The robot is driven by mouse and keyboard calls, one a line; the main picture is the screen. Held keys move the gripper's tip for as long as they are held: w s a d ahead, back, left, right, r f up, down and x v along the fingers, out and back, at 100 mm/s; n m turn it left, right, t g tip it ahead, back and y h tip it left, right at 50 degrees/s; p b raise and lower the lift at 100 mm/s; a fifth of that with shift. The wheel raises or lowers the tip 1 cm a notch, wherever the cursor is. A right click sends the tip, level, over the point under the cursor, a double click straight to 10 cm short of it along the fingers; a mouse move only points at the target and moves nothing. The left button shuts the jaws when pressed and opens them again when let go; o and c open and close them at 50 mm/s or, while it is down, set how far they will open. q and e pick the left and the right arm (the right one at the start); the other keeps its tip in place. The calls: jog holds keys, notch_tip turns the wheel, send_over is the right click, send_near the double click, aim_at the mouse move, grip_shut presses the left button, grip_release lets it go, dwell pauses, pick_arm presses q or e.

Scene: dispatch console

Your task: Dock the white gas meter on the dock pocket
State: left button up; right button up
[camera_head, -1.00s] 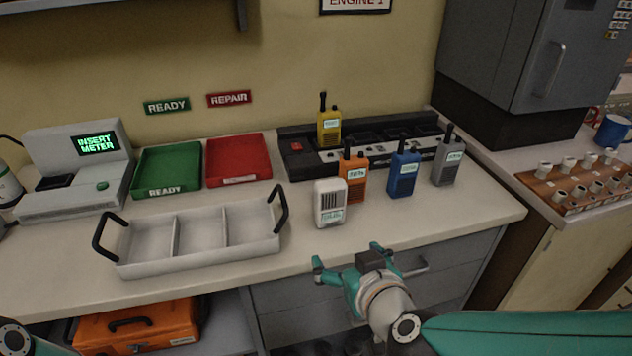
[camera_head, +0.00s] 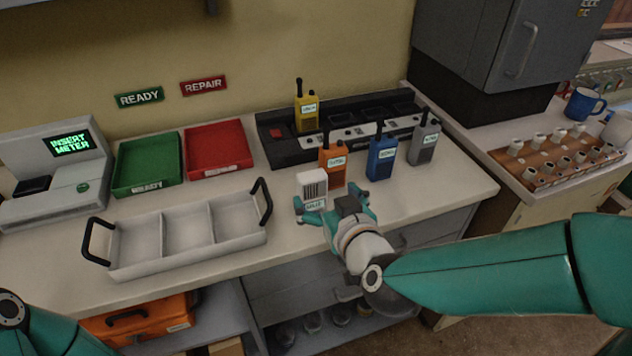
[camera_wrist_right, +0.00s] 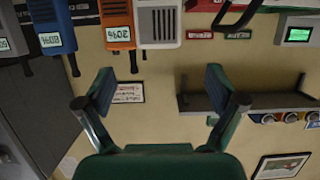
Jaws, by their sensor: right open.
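The white gas meter (camera_head: 313,182) stands upright on the counter, left of the orange radio. Its front grille and label show, and my right gripper hides part of its lower front. It also shows upside down at the top of the right wrist view (camera_wrist_right: 158,22). My right gripper (camera_head: 330,203) is open and empty just in front of the meter. In the wrist view its fingers (camera_wrist_right: 160,88) are spread apart, with the meter beyond them. The dock pocket (camera_head: 28,187) is a dark recess in the grey station at the left, whose screen reads INSERT METER. My left gripper is out of view.
Orange (camera_head: 332,162), blue (camera_head: 381,158) and grey (camera_head: 424,143) radios stand close right of the meter. A white divided tray (camera_head: 187,262) with black handles lies left. Green (camera_head: 147,163) and red (camera_head: 217,148) trays stand behind it.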

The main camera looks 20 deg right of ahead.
aim_at(315, 182)
jog(key=x, duration=0.4)
jog(key=shift+w+f, duration=0.1)
jog(key=shift+w, duration=0.1)
jog(key=shift+f+p+x, duration=0.15)
jog(key=shift+p+x, duration=0.25)
jog(key=shift+x, duration=0.85)
jog(key=shift+f+p+x, duration=0.15)
jog(key=shift+p+x, duration=0.2)
jog(key=shift+x, duration=0.9)
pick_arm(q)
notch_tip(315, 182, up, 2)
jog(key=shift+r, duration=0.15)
pick_arm(e)
jog(key=shift+s+d, duration=0.1)
jog(key=shift+d, duration=0.05)
jog(key=shift+c, duration=0.4)
jog(key=c, duration=1.3)
jog(key=shift+r, duration=0.1)
jog(key=shift+c, duration=0.9)
jog(key=shift+r, duration=0.1)
